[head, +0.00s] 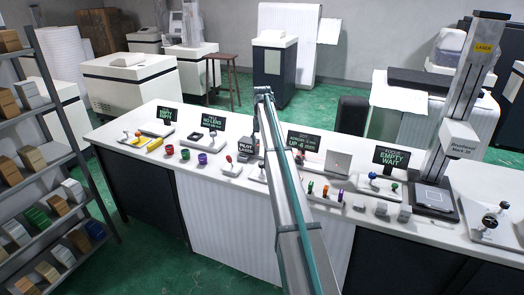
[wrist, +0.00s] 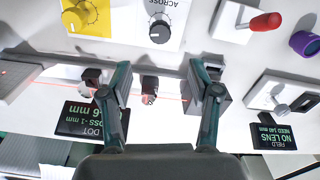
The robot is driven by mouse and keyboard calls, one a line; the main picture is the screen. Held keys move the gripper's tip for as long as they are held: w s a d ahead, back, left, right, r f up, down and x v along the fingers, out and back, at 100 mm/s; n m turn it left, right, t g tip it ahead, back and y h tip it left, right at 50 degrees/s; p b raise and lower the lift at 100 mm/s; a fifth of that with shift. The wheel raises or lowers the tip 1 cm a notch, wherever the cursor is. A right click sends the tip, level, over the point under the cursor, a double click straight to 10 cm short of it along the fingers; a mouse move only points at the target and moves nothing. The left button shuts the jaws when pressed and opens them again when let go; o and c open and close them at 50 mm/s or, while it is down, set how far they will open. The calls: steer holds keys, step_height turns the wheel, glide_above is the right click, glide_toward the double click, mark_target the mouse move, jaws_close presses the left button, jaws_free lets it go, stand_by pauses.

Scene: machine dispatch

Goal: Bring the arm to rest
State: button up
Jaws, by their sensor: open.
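My gripper (wrist: 160,80) shows in the wrist view with its two fingers spread wide apart above the white bench. It holds nothing. A small dark piece with a pinkish end (wrist: 149,88) appears between the fingers, apart from both. In the head view my arm rises from the bottom centre across the bench; the gripper cannot be made out there.
A laser column (head: 465,110) stands at right. Shelves (head: 40,140) with boxes stand at left. In the wrist view, a red-handled switch (wrist: 265,22) and a NO LENS sign (wrist: 276,136) are at right.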

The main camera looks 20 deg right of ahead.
steer(key=shift+r, duration=0.45)
steer(key=s+a+f+n, duration=0.2)
steer(key=s+a+f, duration=0.65)
steer(key=s, duration=0.25)
steer(key=s+a+f+n, duration=0.2)
steer(key=s+a+f, duration=0.5)
steer(key=s+f, duration=0.35)
steer(key=s+a+f+n, duration=0.2)
steer(key=s+a+f, duration=0.65)
steer(key=s, duration=0.35)
steer(key=s+a+f+g, duration=0.1)
steer(key=s+f+g, duration=0.1)
steer(key=s+f, duration=0.5)
steer(key=s+a+f+g, duration=0.1)
steer(key=s+f, duration=0.6)
steer(key=s, duration=1.2)
steer(key=s+a+f+n+g, duration=0.1)
steer(key=s+f+g, duration=0.2)
steer(key=s+f, duration=0.4)
steer(key=s, duration=0.6)
steer(key=shift+f+g, duration=0.25)
steer(key=shift+g, duration=0.15)
